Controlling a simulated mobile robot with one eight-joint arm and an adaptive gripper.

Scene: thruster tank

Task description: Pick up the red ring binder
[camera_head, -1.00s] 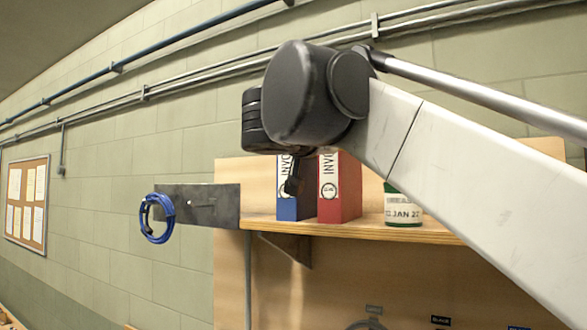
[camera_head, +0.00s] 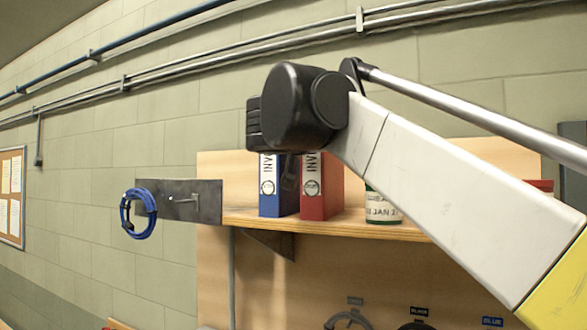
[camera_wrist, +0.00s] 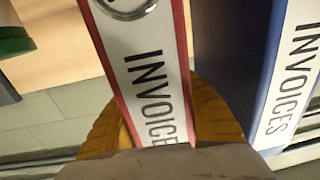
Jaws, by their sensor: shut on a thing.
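The red ring binder (camera_head: 332,190) stands upright on the wooden shelf, its upper part hidden behind my arm's black joint. In the wrist view its white spine (camera_wrist: 130,45) reads "INVOICES". My gripper (camera_wrist: 160,110) has a yellow finger pad on each side of this binder and is shut on it. In the head view the gripper is mostly hidden, with a dark part between the binders. The binder seems to be still on the shelf.
A blue binder (camera_head: 272,196) stands close on the left. A labelled jar (camera_head: 382,208) is on the right along the shelf (camera_head: 350,228). A coiled blue cable (camera_head: 137,213) hangs from a dark metal bracket (camera_head: 197,203) at the shelf's left end.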

